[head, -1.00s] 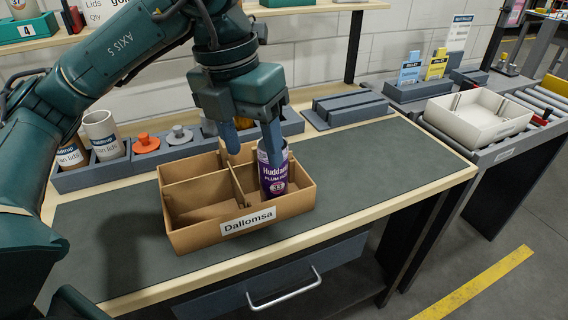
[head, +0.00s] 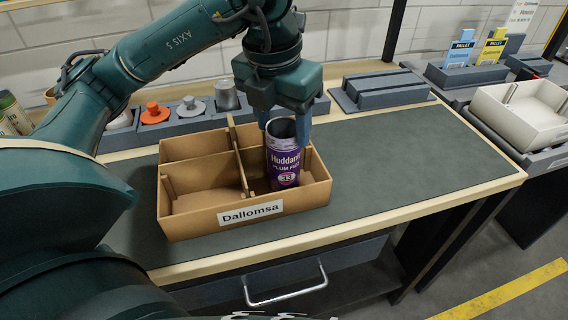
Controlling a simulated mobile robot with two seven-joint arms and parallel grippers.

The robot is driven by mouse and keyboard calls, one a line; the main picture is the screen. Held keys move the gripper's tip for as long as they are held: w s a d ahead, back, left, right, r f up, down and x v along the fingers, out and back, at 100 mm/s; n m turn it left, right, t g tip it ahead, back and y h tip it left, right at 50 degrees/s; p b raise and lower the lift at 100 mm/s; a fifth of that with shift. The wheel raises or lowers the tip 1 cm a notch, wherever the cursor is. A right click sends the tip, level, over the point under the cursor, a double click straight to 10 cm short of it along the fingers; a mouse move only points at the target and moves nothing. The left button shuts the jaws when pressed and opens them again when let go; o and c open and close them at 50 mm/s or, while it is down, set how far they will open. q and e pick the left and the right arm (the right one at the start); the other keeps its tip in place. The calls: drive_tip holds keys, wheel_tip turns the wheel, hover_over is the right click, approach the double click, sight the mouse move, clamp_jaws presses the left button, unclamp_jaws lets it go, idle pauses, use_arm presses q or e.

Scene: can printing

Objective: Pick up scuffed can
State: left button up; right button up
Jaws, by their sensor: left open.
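A purple can with a white "Huddana… Plum" label (head: 284,162) stands upright in the right-hand front compartment of a brown divided box (head: 190,226) marked "Dallomsa". Its open, dark top shows; no scuff can be made out. My left gripper (head: 281,128) points down over the can and is open. One blue finger is at the can's upper left, partly hidden behind its rim, and the other is at its upper right. I cannot tell whether either touches it. My right gripper is out of view.
The box stands on a dark mat (head: 400,160) with free room to its right. Behind are a grey rack with an orange knobbed piece (head: 155,113) and a grey block (head: 380,90). A white tray (head: 520,112) stands at the right.

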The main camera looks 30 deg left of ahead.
sight(284, 163)
use_arm(q)
drive_tip(key=f, duration=0.2)
drive_tip(key=w+f, duration=0.1)
drive_tip(key=f, duration=0.2)
drive_tip(key=shift+c, duration=0.4)
drive_tip(key=c, duration=0.5)
drive_tip(key=shift+r, duration=0.15)
